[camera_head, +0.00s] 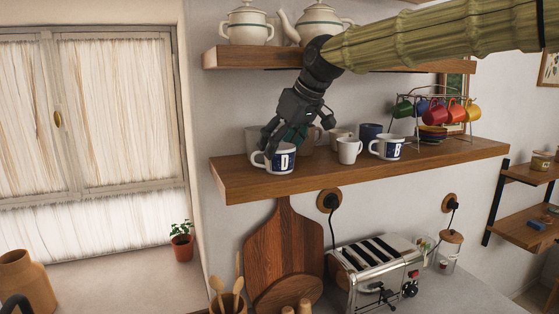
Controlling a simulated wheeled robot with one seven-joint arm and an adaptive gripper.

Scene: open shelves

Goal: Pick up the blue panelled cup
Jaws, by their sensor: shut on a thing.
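A white mug with a dark blue panel lettered D (285,159) is at the left end of the lower wooden shelf, its handle to the left. My gripper (286,138) reaches down from above and is shut on this mug at its rim. The fingers hide part of the rim. The mug is upright, at or very near the shelf top; I cannot tell if there is a gap. A similar mug with a blue panel lettered B (388,148) stands further right. A plain dark blue cup (370,132) stands behind it.
The lower shelf (370,172) also holds a small white mug (349,150), brownish and pale cups behind my gripper, and a rack of coloured cups (440,108). The upper shelf (235,58) with teapots is close above. A toaster (375,265) stands below.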

